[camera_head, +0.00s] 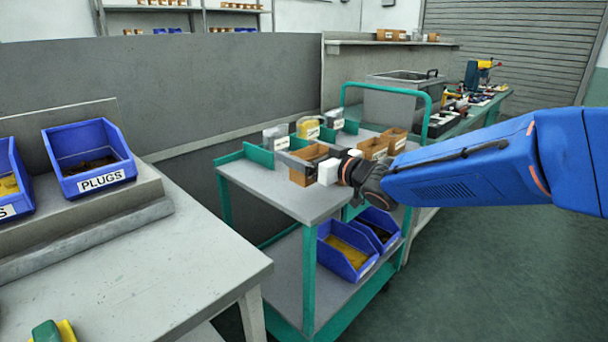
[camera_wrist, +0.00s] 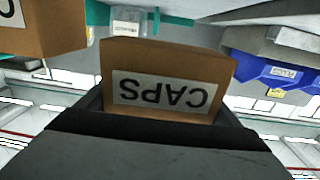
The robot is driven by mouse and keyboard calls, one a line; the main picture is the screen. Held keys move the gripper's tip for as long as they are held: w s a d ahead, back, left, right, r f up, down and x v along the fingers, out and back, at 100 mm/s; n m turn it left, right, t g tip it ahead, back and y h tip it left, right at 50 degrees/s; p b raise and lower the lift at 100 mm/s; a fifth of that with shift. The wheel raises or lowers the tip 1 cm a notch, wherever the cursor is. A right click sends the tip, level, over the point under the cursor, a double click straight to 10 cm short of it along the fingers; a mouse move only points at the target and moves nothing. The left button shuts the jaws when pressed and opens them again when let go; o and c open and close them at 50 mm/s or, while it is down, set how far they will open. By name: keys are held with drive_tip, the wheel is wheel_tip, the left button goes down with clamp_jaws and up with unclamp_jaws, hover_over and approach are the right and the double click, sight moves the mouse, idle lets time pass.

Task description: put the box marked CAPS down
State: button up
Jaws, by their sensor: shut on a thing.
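The brown box marked CAPS (camera_wrist: 165,65) fills the middle of the wrist view, its label upside down there. My gripper (camera_wrist: 162,104) is shut on it, with a dark finger at each side. In the head view the box (camera_head: 300,179) is at the upper shelf of the green-and-grey cart (camera_head: 285,197), near its middle. I cannot tell for sure whether the box's bottom touches the shelf.
Two brown boxes (camera_head: 373,148) (camera_head: 394,140) stand right of my gripper on the cart. Clear and yellow containers (camera_head: 308,128) stand at its back. Blue bins (camera_head: 345,252) sit on the lower shelf. The upper shelf's front left is clear. A grey bench (camera_head: 150,270) with a PLUGS bin (camera_head: 92,180) stands left.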

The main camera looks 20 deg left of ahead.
drive_tip(key=shift+f, duration=2.55)
drive_tip(key=shift+f, duration=0.2)
drive_tip(key=o, duration=0.9)
drive_tip(key=v, duration=1.7)
drive_tip(key=shift+w+d+f, duration=0.1)
drive_tip(key=shift+d+f, duration=0.1)
drive_tip(key=shift+d, duration=0.1)
